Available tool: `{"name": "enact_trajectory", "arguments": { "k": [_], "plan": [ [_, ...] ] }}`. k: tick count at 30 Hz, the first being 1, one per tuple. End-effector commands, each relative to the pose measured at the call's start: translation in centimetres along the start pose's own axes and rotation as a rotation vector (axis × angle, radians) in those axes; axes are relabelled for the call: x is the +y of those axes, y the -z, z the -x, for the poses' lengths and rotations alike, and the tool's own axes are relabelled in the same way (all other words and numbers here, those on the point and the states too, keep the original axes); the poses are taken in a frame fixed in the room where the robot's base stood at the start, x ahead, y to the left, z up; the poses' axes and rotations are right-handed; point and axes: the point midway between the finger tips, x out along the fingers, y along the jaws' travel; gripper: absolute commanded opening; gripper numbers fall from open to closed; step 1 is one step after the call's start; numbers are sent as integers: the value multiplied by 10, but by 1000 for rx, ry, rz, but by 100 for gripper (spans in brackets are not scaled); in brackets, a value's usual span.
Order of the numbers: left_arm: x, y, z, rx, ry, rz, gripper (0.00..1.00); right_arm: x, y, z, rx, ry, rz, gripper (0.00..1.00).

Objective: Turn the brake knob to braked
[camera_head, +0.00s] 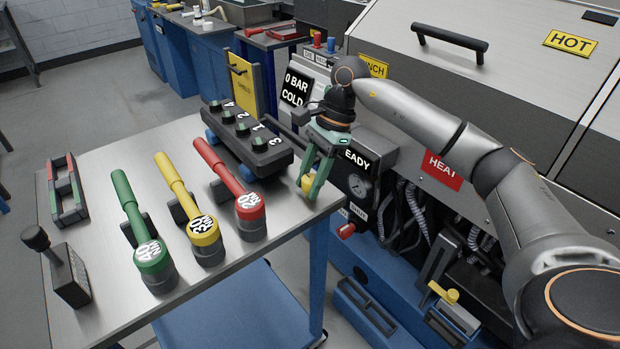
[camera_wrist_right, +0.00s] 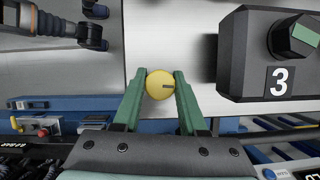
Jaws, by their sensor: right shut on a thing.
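A round yellow knob (camera_head: 307,184) sits at the right edge of the steel-topped table (camera_head: 105,318). My right gripper (camera_head: 312,182) reaches down to it with its green fingers and is shut on it. In the right wrist view the yellow knob (camera_wrist_right: 158,84) lies between the two fingers of my right gripper (camera_wrist_right: 161,80). A short dark mark on the knob points to the right in that view. No lettering for the brake is readable by the knob. My left gripper is in neither view.
A black box with numbered green knobs (camera_head: 243,138) stands close to my right gripper. A grey machine with a HEAT sign (camera_head: 442,170) is at the right. A red knob (camera_head: 346,230) sits below the gripper.

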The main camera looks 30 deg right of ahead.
Motion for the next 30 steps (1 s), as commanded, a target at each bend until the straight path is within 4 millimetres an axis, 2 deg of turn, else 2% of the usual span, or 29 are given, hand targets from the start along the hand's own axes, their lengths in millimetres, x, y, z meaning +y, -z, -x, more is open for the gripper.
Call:
{"name": "enact_trajectory", "arguments": {
  "k": [9,24,25,30],
  "plan": [
    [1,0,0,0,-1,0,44,-1,0,1,1,-34,93,0],
    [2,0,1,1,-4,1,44,0,0,1,2,-41,107,0],
    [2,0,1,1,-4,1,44,0,0,1,2,-41,107,45],
    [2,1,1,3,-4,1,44,0,0,1,2,-41,106,64]
  ]
}}
